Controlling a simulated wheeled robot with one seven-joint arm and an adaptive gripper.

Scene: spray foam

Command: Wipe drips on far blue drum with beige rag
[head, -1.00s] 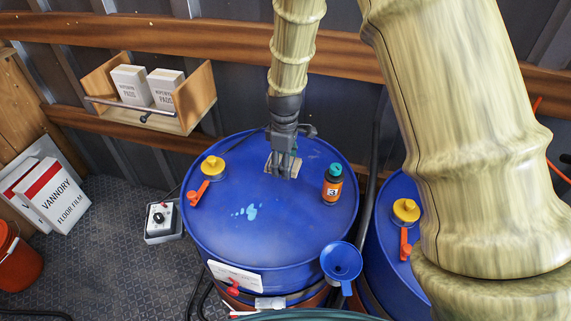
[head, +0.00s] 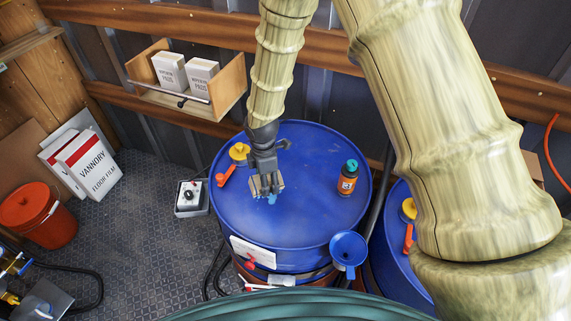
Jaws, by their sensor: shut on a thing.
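The blue drum (head: 322,217) with drips stands in the middle of the head view. My gripper (head: 266,186) points down at the left part of its lid. It is shut on the beige rag (head: 256,185), of which only small edges show around the fingers. The light-blue drips (head: 272,199) show as a small patch right at the fingertips; the rest is hidden by the gripper and rag. The rag seems to be at lid height, but I cannot tell if it is pressed on the lid.
On the lid stand a small orange bottle with a teal cap (head: 348,177) and a yellow cap with an orange lever (head: 238,152). A blue funnel (head: 348,250) hangs at the front rim. A second blue drum (head: 398,262) is at right, partly behind my arm.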

